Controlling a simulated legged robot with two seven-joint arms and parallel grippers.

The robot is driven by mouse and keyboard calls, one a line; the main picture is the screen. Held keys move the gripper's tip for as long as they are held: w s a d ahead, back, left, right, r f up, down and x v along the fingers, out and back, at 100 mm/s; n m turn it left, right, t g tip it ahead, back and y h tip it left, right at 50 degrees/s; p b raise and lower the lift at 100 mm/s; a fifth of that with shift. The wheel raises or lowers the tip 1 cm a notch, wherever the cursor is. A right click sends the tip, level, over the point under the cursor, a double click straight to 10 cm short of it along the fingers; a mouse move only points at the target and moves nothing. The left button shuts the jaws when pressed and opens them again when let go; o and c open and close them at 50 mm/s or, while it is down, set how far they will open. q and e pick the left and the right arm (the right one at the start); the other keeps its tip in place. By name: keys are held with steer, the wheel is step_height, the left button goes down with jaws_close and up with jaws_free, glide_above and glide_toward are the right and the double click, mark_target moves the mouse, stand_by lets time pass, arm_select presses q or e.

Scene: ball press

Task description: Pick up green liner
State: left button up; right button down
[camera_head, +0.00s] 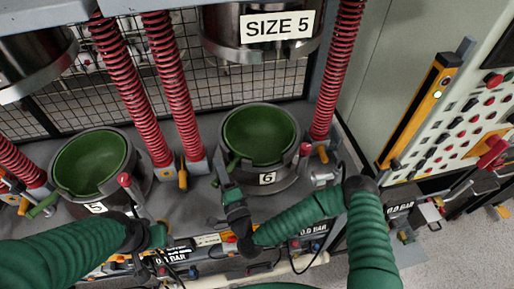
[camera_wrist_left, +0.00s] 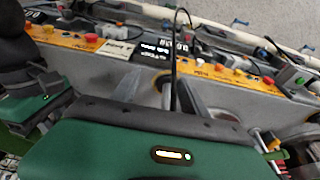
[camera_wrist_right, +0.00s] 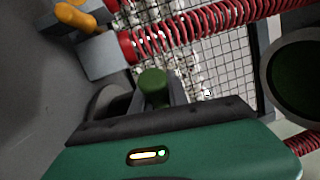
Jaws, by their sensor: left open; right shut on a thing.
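Two green bowl-shaped liners sit in dark round pots, the right liner (camera_head: 261,134) in the pot marked 6 (camera_head: 275,180) and the left liner (camera_head: 90,160) in the pot marked 5 (camera_head: 135,182). The left liner has a green handle (camera_head: 42,206) at its lower left. My right gripper (camera_head: 227,176) is at the left rim of pot 6. In the right wrist view it is shut on a green cylindrical handle (camera_wrist_right: 153,86), apparently the right liner's. My left gripper (camera_head: 150,238) is open and empty in front of pot 5; its fingertips are hard to make out.
Red springs (camera_head: 175,90) stand between and beside the pots, and a press head labelled SIZE 5 (camera_head: 262,45) hangs above pot 6. Pressure-display panels (camera_head: 180,254) line the front edge. A button cabinet (camera_head: 455,125) stands at the right, with wire mesh (camera_head: 80,105) behind.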

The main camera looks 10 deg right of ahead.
stand_by(0.6)
step_height(320, 180, up, 18)
stand_by(0.5)
